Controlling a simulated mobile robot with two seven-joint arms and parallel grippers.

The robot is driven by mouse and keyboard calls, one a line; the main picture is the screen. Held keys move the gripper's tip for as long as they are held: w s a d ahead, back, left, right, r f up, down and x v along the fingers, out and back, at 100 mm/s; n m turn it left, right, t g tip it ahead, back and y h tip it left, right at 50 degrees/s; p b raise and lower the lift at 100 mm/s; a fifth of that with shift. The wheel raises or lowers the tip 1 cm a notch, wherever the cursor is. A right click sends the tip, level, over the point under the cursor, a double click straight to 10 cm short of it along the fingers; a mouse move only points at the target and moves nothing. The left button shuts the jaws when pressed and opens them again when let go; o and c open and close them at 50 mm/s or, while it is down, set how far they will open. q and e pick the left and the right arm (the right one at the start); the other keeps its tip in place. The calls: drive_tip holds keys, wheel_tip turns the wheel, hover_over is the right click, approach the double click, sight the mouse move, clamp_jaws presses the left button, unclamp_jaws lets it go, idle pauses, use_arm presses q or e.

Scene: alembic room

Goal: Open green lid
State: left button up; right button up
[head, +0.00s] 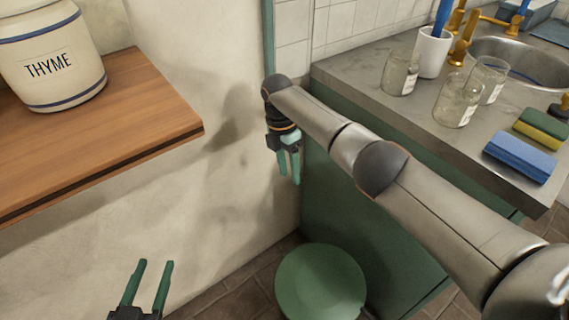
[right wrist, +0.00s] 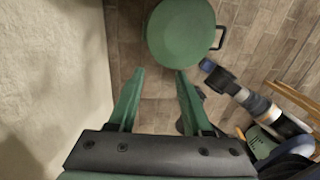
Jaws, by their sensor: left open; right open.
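The round green lid (head: 320,283) is low down near the floor, at the bottom middle of the head view. It looks flat and shut, and its lower edge is cut off there. In the right wrist view the green lid (right wrist: 180,35) lies beyond the fingertips, with a dark handle-like loop (right wrist: 221,37) at its right side. My right gripper (head: 289,183) hangs pointing down above the lid, open and empty; its fingers also show in the right wrist view (right wrist: 160,73). My left gripper (head: 155,263) is open and empty at the lower left, left of the lid.
A wooden shelf (head: 130,105) with a THYME jar (head: 52,65) juts out at the left. A grey counter (head: 350,80) with glass jars (head: 458,102), sponges (head: 520,157) and a sink (head: 520,60) is at the right, above a green cabinet (head: 345,205). A pale wall (head: 200,210) stands behind.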

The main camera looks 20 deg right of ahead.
use_arm(q)
drive_tip(key=s+d+r+m+t+h+b, duration=0.1)
drive_tip(key=s+r+m+t+h+b, duration=0.1)
drive_tip(key=r, duration=0.9)
drive_tip(key=s+d+r+m+t+h+b, duration=0.1)
drive_tip(key=s+r+m+t+h+b, duration=0.2)
drive_tip(key=r+m+h, duration=0.3)
wheel_tip(320, 180, up, 5)
drive_tip(key=s+t+h, duration=0.1)
drive_tip(key=h, duration=0.2)
drive_tip(key=shift+s+r+m+t, duration=0.2)
drive_tip(key=shift+s+m+t, duration=0.1)
drive_tip(key=shift+m+t, duration=0.1)
use_arm(e)
drive_tip(key=shift+w+a+r, duration=0.35)
drive_tip(key=shift+w+r, duration=0.2)
drive_tip(key=shift+w, duration=0.25)
use_arm(q)
drive_tip(key=shift+r+p, duration=0.3)
drive_tip(key=shift+p, duration=0.05)
